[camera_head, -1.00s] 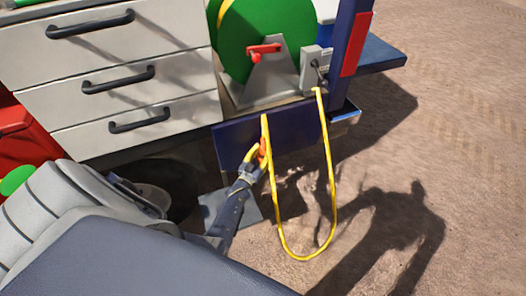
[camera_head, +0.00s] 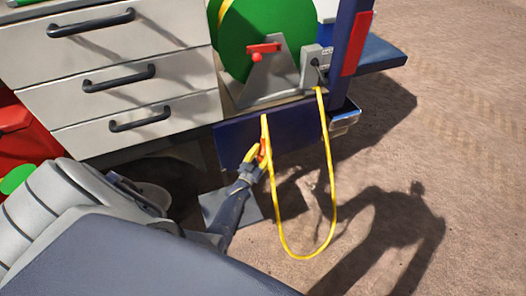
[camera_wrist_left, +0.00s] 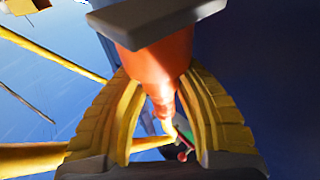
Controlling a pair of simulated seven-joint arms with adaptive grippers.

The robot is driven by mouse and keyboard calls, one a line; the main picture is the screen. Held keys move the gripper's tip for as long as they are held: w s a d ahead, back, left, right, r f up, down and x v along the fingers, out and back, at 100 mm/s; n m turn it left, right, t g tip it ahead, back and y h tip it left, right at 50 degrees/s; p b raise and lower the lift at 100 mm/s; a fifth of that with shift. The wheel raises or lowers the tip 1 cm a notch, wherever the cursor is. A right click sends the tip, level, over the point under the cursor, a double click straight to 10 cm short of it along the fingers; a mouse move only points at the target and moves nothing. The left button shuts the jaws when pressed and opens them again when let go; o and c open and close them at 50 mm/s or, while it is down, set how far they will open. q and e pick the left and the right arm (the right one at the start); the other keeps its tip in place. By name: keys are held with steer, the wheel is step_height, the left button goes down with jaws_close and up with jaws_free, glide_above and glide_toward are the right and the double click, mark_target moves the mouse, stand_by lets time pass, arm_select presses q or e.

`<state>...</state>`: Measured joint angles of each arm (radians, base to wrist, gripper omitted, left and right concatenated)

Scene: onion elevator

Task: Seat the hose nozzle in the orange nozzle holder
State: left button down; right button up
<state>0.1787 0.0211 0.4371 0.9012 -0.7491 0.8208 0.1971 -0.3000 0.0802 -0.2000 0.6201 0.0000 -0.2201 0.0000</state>
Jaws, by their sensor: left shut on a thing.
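My left gripper (camera_head: 256,154) has yellow fingers and is shut on the orange hose nozzle (camera_head: 262,149) in front of a dark blue panel. In the left wrist view the nozzle (camera_wrist_left: 165,62) is between the two fingers, narrowing away from a wide block at the top. The yellow hose (camera_head: 331,190) hangs in a long U from a grey outlet beside the reel, and its other side rises past my gripper. I cannot pick out the orange nozzle holder separately or tell whether the nozzle touches it. My right gripper is not in view.
A green hose reel (camera_head: 245,38) with a red crank handle (camera_head: 264,50) stands above the dark blue panel (camera_head: 233,138). A white drawer cabinet (camera_head: 185,62) with black handles is at the left. A dark blue post (camera_head: 340,75) stands right of the reel. The brown floor is open at right.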

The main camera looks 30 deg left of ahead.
arm_select(q)
steer(key=c, duration=0.9)
jaws_free()
steer(key=shift+s+d+f, duration=0.1)
steer(key=shift+f, duration=0.2)
steer(key=shift+s, duration=0.1)
